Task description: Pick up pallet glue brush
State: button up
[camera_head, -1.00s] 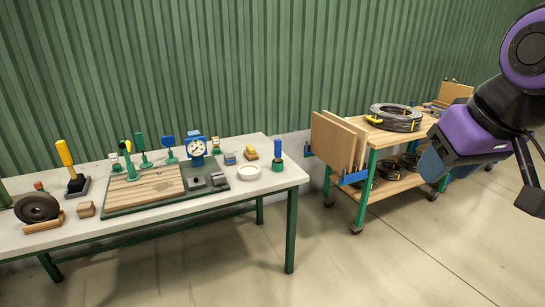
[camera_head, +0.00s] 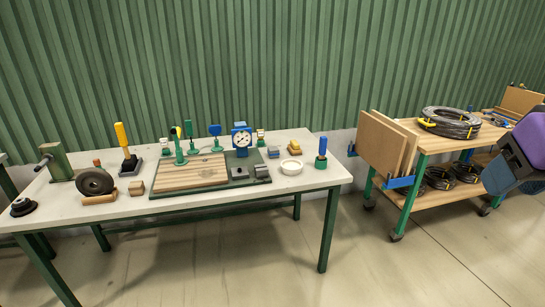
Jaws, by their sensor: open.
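Two handled tools on the white-topped workbench (camera_head: 235,205) could be the glue brush; I cannot tell which at this size. One has an upright blue handle (camera_head: 322,146) in a green round base (camera_head: 321,163) near the bench's right end. The other has a yellow handle (camera_head: 121,134), slightly tilted, on a dark block (camera_head: 131,164) at the left. Bristles do not show on either. Only a purple and dark part of my arm (camera_head: 520,160) shows at the right edge, well away from the bench. My gripper's fingertips are out of view.
A wooden board on a green tray (camera_head: 155,194) lies mid-bench, with a blue gauge (camera_head: 241,139) behind it. A white dish (camera_head: 291,166) sits beside the blue-handled tool. A black wheel (camera_head: 95,182) is at left. A wooden cart (camera_head: 433,204) with hose coils (camera_head: 450,123) stands right.

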aim_at(322, 145)
jog(key=i+j+z, duration=0.15)
jog(key=i, duration=0.4)
jog(key=i+j+z, duration=0.15)
jog(key=i, duration=0.4)
jog(key=i+j+z, duration=0.2)
jog(key=i, duration=0.35)
jog(key=i+j+z, duration=0.15)
jog(key=i+j, duration=0.15)
jog(key=i, duration=0.2)
